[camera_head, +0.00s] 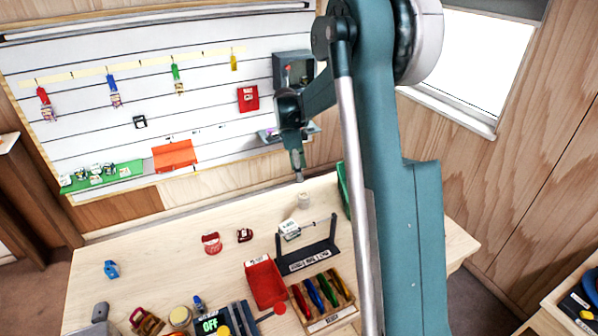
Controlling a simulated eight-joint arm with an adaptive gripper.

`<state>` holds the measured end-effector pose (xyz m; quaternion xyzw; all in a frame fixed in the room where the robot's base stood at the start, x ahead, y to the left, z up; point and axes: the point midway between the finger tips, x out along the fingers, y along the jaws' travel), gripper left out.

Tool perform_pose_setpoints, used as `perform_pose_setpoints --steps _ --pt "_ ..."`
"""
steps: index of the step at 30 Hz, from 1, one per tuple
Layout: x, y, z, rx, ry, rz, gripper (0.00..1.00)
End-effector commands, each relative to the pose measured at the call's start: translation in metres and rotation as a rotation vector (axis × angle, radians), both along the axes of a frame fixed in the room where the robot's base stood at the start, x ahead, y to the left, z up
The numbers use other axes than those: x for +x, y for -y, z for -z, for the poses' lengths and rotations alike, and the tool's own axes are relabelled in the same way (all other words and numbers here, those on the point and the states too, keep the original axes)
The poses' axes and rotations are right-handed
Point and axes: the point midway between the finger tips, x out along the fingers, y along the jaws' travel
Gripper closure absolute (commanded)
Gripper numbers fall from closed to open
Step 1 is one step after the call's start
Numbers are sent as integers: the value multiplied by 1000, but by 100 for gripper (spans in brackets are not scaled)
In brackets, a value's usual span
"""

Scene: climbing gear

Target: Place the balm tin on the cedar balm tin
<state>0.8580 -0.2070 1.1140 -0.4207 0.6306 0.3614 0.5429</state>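My gripper (299,177) hangs down over the back of the workbench, seen small and from afar. Its fingers look close together, but I cannot tell whether they are open or shut or hold anything. Just below its tip, a small pale cylinder (304,200) stands on the bench; it may be one of the balm tins, but no label is readable. A round tan-topped object (180,316) near the front left may be another tin. I cannot tell which is the cedar balm tin.
A black stand (307,257), white box (289,228), red tray (265,284) and wooden rack of coloured handles (322,301) fill the bench's middle. A device reading OFF (211,324) is at the front. The left back is mostly clear. My arm hides the right side.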

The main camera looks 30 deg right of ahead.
Motion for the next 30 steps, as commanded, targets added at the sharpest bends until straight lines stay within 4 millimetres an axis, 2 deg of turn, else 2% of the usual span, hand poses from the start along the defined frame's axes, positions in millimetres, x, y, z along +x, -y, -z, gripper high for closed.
perform_pose_setpoints --steps 8,14,20,30 --pt "-1 -1 -1 1 1 -4 51" --pt "-8 -7 -12 3 9 -46 51" --pt "-25 -21 -38 6 30 -149 51" --pt "-68 -52 -87 3 78 -386 51"
